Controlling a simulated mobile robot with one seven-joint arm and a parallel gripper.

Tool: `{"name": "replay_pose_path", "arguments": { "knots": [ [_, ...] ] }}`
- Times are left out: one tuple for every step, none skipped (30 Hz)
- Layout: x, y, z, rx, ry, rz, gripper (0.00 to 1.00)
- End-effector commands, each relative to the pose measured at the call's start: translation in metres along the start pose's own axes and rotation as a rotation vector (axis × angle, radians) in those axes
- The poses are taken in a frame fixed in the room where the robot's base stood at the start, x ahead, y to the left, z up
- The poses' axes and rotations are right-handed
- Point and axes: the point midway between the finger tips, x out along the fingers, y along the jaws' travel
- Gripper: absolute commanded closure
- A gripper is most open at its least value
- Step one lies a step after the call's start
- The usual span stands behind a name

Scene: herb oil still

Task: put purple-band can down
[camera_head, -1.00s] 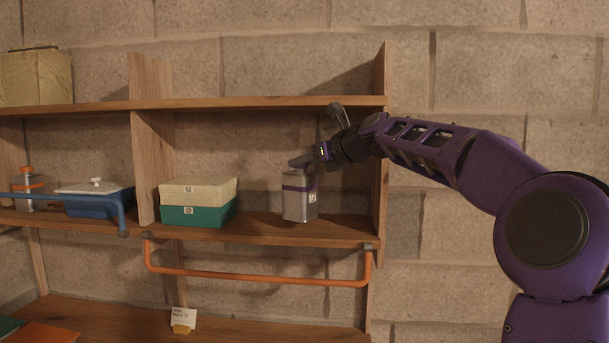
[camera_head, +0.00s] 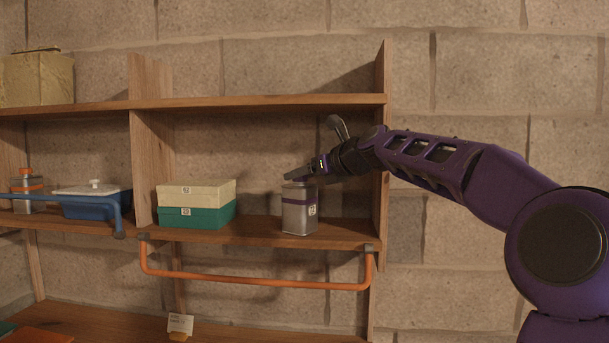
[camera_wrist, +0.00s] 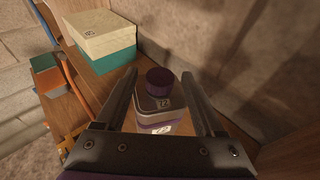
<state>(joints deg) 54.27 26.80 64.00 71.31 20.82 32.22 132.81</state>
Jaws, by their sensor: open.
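The purple-band can (camera_head: 299,211) is a grey metal can with a purple band. It stands upright on the middle shelf (camera_head: 258,232), near the shelf's right end. In the wrist view the can (camera_wrist: 158,103) shows its dark purple cap and a label, and it sits between the two fingers. My gripper (camera_head: 291,176) is at the top of the can, reaching in from the right. In the wrist view my gripper (camera_wrist: 157,88) is open, with a gap between each finger and the cap.
A cream box on a teal box (camera_head: 196,204) stands left of the can, with bare shelf between. An orange rail (camera_head: 255,282) runs along the shelf front. The right upright (camera_head: 382,150) and upper shelf (camera_head: 250,103) bound the bay. A blue dish (camera_head: 95,205) is further left.

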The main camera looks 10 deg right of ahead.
Motion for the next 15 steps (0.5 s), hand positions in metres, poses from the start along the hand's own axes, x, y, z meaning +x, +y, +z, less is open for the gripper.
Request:
{"name": "replay_pose_path", "arguments": {
  "knots": [
    [0.000, 0.000, 0.000, 0.000, 0.000, 0.000, 0.30],
    [0.000, 0.000, 0.001, 0.000, 0.000, 0.000, 0.30],
    [-0.001, 0.000, 0.001, 0.000, 0.000, 0.000, 0.30],
    [-0.002, 0.000, 0.001, 0.000, 0.000, -0.001, 0.30],
    [-0.003, 0.000, 0.001, -0.001, 0.000, -0.001, 0.30],
    [-0.006, 0.000, 0.000, -0.002, 0.000, -0.002, 0.30],
    [-0.009, -0.001, 0.000, -0.002, 0.000, -0.002, 0.30],
    [-0.012, -0.001, 0.000, 0.000, 0.000, -0.003, 0.30],
    [-0.017, -0.002, 0.000, 0.000, 0.000, -0.005, 0.30],
    [-0.022, -0.002, -0.001, -0.001, 0.000, -0.006, 0.30],
    [-0.026, -0.002, -0.001, -0.002, 0.000, -0.006, 0.30],
    [-0.032, -0.001, -0.002, -0.001, 0.001, -0.005, 0.30],
    [-0.037, -0.002, -0.001, -0.001, 0.000, -0.007, 0.30],
    [-0.043, -0.002, -0.001, -0.002, 0.000, -0.007, 0.30],
    [-0.050, -0.002, -0.001, -0.001, 0.001, -0.007, 0.30]
  ]
}}
